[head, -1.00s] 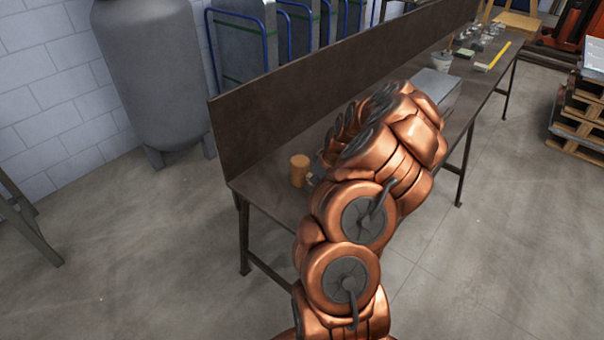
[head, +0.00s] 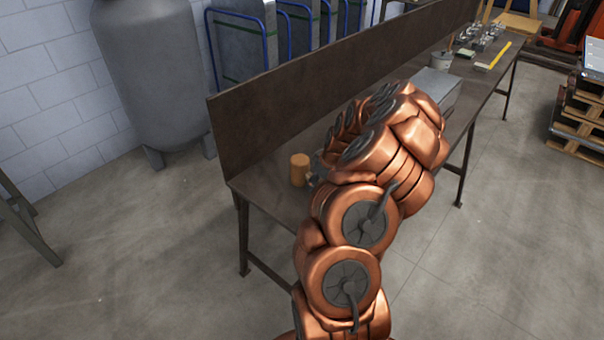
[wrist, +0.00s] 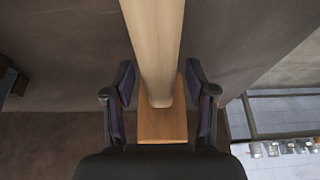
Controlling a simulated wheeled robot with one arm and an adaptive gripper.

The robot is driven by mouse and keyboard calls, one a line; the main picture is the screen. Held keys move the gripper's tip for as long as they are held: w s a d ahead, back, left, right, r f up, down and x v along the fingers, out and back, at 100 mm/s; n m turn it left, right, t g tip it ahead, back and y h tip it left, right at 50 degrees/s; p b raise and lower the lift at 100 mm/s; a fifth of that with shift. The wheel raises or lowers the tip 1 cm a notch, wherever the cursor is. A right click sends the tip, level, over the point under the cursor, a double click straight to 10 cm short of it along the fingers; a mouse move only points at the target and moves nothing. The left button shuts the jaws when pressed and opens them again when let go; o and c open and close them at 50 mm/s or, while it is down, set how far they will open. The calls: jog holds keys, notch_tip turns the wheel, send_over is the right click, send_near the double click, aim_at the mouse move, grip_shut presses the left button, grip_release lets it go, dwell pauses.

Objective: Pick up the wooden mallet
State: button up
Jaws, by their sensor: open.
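The wooden mallet's pale handle (wrist: 155,45) runs down from the top of the wrist view to its orange-brown head (wrist: 162,125). In the head view an orange-brown cylinder (head: 299,170), which looks like the mallet head, stands on the dark workbench (head: 268,198) near its close left end. My gripper (wrist: 160,85) is open, with one dark finger on each side of the handle near the head. Gaps show between the fingers and the wood. In the head view my copper arm hides the handle and most of my gripper.
A tall dark back panel (head: 300,88) runs along the bench's rear edge. Open floor lies in front and to the left.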

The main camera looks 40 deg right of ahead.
dwell(0.4)
grip_shut()
dwell(0.4)
